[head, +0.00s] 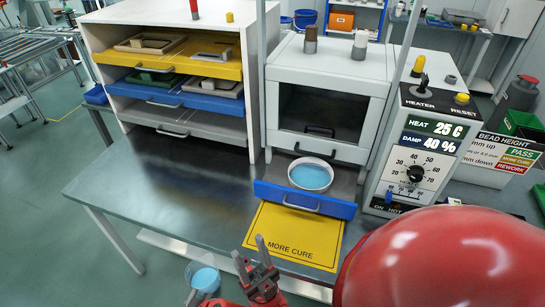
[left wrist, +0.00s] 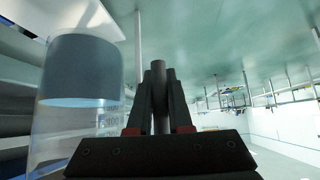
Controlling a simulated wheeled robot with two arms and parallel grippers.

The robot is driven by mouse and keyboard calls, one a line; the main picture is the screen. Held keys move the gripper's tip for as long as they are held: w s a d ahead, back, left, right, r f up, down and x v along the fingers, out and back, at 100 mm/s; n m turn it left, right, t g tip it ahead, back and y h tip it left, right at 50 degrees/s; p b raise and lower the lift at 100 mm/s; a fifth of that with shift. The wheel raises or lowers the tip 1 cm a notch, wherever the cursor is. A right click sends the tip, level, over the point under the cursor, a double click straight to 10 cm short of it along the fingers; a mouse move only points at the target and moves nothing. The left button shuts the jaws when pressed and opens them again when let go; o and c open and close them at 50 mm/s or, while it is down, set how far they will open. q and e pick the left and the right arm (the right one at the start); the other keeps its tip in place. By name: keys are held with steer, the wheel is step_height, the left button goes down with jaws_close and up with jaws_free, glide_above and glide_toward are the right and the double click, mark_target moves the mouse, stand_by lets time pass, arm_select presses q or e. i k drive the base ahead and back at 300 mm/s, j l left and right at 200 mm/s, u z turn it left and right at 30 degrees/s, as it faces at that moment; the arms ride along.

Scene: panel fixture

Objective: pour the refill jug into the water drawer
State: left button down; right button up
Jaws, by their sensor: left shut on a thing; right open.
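The refill jug (head: 205,280) shows at the bottom of the head view, with light blue water in it. It is left of and in front of the water drawer. In the left wrist view the clear jug (left wrist: 78,125) fills the left side and looks about upright, in an upside-down picture. My left gripper (left wrist: 160,95) is shut on its dark handle. The water drawer (head: 335,209), blue-fronted, is pulled out below the white cabinet and holds a round dish (head: 310,175) of blue water.
A yellow "MORE CURE" panel (head: 290,235) lies before the drawer. The control box (head: 415,150) stands close on the right, reading 25 C and damp 40 %. A rack of trays (head: 185,65) stands at left. The grey bench (head: 150,190) in front of it is clear.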

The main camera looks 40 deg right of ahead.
mark_target(315, 185)
steer(key=i+j, duration=0.1)
steer(key=j, duration=0.35)
steer(key=i+j, duration=0.1)
steer(key=j, duration=0.3)
steer(key=i+j+z, duration=0.1)
steer(key=j, duration=0.35)
steer(key=i+j, duration=0.1)
steer(key=j, duration=0.3)
steer(key=i+j, duration=0.1)
steer(key=j, duration=0.35)
steer(key=z, duration=0.45)
steer(key=j+z, duration=0.1)
steer(key=z, duration=0.75)
steer(key=j+z, duration=0.1)
steer(key=z, duration=0.75)
